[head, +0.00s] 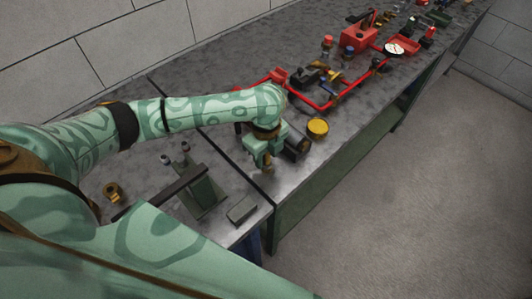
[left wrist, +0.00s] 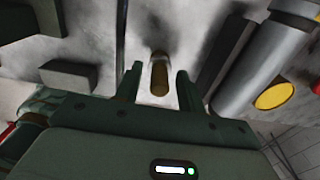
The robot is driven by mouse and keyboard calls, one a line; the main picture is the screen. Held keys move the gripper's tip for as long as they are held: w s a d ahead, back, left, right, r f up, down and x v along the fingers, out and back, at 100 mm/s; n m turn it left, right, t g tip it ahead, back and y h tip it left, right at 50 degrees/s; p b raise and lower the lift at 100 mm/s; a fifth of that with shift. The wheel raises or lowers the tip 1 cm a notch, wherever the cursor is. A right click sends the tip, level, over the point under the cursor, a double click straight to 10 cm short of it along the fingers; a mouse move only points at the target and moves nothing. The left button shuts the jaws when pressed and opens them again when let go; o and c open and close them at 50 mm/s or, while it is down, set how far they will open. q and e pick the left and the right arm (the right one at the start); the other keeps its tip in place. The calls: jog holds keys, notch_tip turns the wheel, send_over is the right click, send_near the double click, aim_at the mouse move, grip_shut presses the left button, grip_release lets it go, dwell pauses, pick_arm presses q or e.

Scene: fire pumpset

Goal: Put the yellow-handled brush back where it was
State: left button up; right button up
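My left gripper (head: 262,165) is low over the near end of the grey workbench (head: 225,140). In the left wrist view its two fingers (left wrist: 158,88) stand apart. Between them is a small brownish-yellow piece (left wrist: 160,76) with a darker far end, which looks like the yellow-handled brush. Narrow gaps show on both sides of it, so the fingers do not appear to touch it. I cannot tell whether it rests on the bench. In the head view the gripper largely hides this spot. My right gripper is not in view.
A grey block (head: 241,210) and a vise-like fixture (head: 203,192) are nearer. Red pipework (head: 320,105) lies beyond. The bench's front edge drops to open floor (head: 400,210).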

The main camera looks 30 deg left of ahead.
pick_arm(q)
notch_tip(320, 180, up, 12)
jog(key=p, duration=0.5)
jog(key=shift+r, duration=0.2)
